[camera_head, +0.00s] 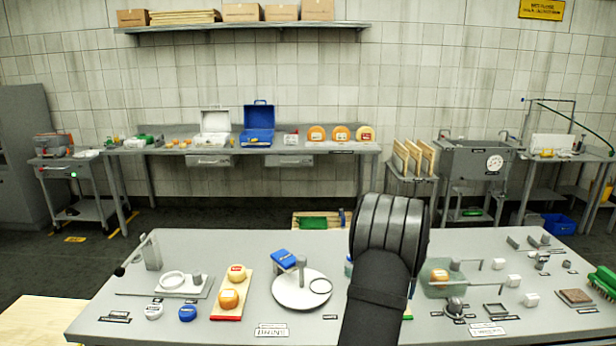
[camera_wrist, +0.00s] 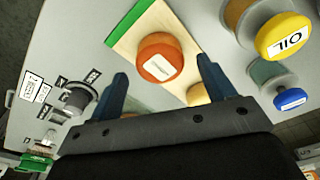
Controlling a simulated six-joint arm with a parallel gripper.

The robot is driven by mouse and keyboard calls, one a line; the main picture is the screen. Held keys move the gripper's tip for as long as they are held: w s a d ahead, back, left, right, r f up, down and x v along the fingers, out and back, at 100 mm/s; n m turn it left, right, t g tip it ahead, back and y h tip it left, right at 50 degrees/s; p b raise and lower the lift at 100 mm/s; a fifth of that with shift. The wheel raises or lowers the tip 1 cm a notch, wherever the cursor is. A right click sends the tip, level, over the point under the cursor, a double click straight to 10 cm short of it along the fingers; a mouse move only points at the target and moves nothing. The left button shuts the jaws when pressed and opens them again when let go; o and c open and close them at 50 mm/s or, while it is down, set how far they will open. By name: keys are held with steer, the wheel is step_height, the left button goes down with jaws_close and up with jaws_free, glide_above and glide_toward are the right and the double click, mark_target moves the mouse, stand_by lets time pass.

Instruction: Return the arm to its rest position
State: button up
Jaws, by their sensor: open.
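My arm (camera_head: 378,275) rises from the front edge of the bench in the head view, and its bulky dark joint hides part of the bench behind it. My gripper (camera_wrist: 162,68) shows in the wrist view with its two dark blue fingers spread apart. Nothing is held between them. An orange-red cheese wheel (camera_wrist: 160,58) with a white label lies beyond the fingers on a pale board with a green edge (camera_wrist: 128,22). A second, yellowish cheese (camera_wrist: 197,95) is partly hidden behind the right finger. I cannot make out the gripper in the head view.
In the wrist view, a yellow-lidded OIL jar (camera_wrist: 284,36) and a blue-lidded jar (camera_wrist: 290,99) stand right. In the head view, a red-edged board (camera_head: 234,313) with two cheeses, a round turntable (camera_head: 292,297) and small fixtures crowd the bench (camera_head: 130,262). Space above it looks clear.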

step_height(320, 180, down, 2)
steer(key=shift+w+f, duration=0.1)
step_height(320, 180, up, 4)
steer(key=shift+r, duration=0.25)
steer(key=s+d+r, duration=0.7)
steer(key=s, duration=0.3)
steer(key=w+a+f+m, duration=0.1)
steer(key=w+a+m, duration=0.1)
steer(key=w+a, duration=0.3)
steer(key=w+a+f+m, duration=0.1)
steer(key=w+a+m, duration=0.2)
steer(key=a, duration=0.8)
steer(key=w+a+f+m, duration=0.2)
steer(key=w+a, duration=0.4)
steer(key=a, duration=0.3)
steer(key=shift+w+m+g+h, duration=0.3)
steer(key=shift+w+m, duration=0.05)
steer(key=shift+m, duration=0.25)
